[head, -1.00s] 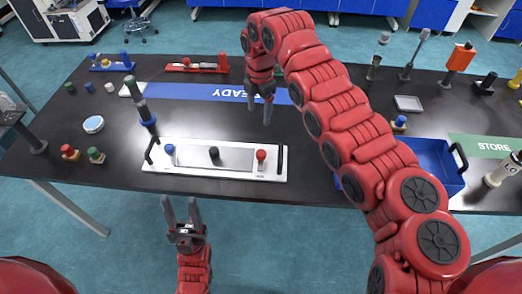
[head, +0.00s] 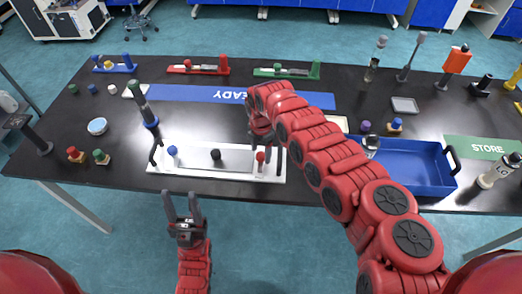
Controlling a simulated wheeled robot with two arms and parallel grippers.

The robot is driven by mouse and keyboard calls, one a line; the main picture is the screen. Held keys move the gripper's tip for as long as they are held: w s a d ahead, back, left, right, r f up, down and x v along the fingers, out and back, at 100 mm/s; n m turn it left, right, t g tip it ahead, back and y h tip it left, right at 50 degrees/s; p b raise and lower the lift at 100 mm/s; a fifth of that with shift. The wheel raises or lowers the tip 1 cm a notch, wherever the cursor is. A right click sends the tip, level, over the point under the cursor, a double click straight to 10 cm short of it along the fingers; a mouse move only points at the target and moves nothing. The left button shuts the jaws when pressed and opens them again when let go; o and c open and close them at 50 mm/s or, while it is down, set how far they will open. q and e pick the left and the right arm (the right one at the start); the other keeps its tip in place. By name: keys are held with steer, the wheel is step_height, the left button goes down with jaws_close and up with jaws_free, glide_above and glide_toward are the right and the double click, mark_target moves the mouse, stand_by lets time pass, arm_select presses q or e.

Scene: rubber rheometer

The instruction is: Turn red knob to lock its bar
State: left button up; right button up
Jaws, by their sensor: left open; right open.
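A red knob (head: 261,157) stands at the right end of a white tray (head: 208,172) near the table's front edge. My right gripper (head: 266,146) is open, pointing down just above or around this knob; contact cannot be told. A second red knob (head: 188,63) sits on a red fixture (head: 222,70) at the back left, with a pale bar (head: 205,69) along it. Whether that bar is locked cannot be told. My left gripper (head: 182,208) is open and empty in front of the table.
The white tray also holds a blue knob (head: 173,151) and a black knob (head: 215,154), with black handles at its ends. A blue bin (head: 405,185) lies to the right. A dark upright tool (head: 143,108) stands behind the tray's left end.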

steer(key=shift+f, duration=0.4)
jaws_close()
